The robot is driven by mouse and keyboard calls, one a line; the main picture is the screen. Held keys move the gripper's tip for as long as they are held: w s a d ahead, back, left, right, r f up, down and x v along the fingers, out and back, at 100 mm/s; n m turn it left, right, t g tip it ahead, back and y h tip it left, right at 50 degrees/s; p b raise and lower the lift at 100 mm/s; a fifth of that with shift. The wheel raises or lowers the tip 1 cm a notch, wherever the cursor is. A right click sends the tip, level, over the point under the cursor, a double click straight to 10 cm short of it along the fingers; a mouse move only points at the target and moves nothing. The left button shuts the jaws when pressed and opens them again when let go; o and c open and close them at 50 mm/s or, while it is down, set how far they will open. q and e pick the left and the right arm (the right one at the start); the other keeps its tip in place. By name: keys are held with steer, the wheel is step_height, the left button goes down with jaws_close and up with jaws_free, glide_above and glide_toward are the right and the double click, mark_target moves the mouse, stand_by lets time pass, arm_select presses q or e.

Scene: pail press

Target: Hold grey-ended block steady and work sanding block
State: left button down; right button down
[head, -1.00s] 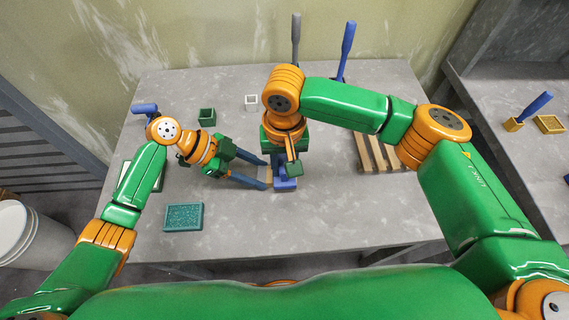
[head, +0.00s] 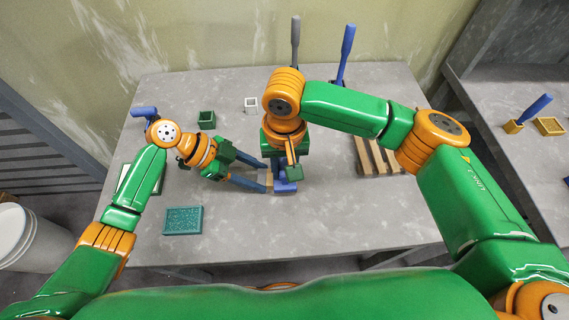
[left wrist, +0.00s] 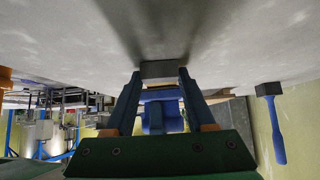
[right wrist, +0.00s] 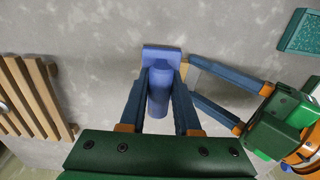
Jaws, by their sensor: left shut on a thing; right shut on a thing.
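My left gripper (head: 264,177) reaches in from the left over the middle of the table. It is shut on the grey-ended block, whose wooden side (right wrist: 194,68) shows in the right wrist view. The grey end (left wrist: 158,69) shows between the left fingertips in the left wrist view. My right gripper (right wrist: 160,76) is shut on the upright handle of the blue sanding block (right wrist: 161,55). The sanding block (head: 284,187) is right beside the held block; I cannot tell whether they touch. My right wrist hides part of both from the head view.
A teal sponge-like tray (head: 183,220) lies front left. A green pot (head: 206,119) and a small white box (head: 251,104) stand behind. A slatted wooden rack (head: 378,156) is at right. Grey-handled (head: 295,40) and blue-handled (head: 345,50) tools stand at the back. The front right is clear.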

steer(key=shift+w, duration=0.1)
steer(key=shift+w+d+f, duration=0.1)
steer(key=shift+w+f, duration=0.05)
steer(key=shift+w, duration=0.75)
steer(key=shift+r, duration=2.05)
arm_select(q)
steer(key=shift+c, duration=0.8)
jaws_free()
